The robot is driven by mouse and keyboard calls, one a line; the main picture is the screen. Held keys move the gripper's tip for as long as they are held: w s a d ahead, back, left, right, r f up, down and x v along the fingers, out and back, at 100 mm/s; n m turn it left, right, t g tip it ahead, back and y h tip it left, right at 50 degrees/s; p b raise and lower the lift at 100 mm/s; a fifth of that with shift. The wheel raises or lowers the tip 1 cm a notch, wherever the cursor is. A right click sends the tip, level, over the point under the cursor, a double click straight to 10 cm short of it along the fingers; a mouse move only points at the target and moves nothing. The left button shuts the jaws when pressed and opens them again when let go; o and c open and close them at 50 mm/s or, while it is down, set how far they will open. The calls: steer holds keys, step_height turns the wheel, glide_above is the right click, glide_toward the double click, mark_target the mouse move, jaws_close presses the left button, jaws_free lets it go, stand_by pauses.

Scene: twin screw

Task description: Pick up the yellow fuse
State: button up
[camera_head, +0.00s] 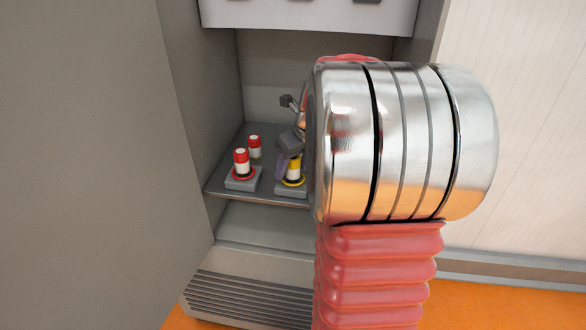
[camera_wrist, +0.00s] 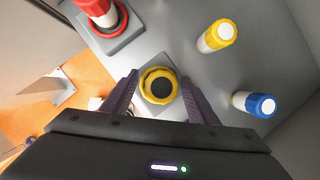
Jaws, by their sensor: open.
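A yellow fuse (camera_head: 293,171), with a yellow top and white body, stands upright in a grey block with a yellow ring on the shelf. In the wrist view this yellow fuse (camera_wrist: 160,87) appears end-on, as a yellow round with a dark centre. My gripper (camera_wrist: 159,80) is open, with one finger on each side of it; contact is not clear. In the head view my gripper (camera_head: 290,145) comes down from the right, partly hidden by my arm. A second yellow fuse (camera_wrist: 217,36), with a white end, stands loose on the shelf.
A red fuse (camera_head: 241,163) stands in a red-ringed block to the left. Another red fuse (camera_head: 254,147) stands behind it. A blue fuse (camera_wrist: 260,104) stands loose near the shelf's right side in the wrist view. Cabinet walls (camera_head: 200,90) enclose the shelf.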

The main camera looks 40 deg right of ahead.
steer(key=shift+f, duration=0.1)
stand_by(0.5)
jaws_close()
stand_by(0.5)
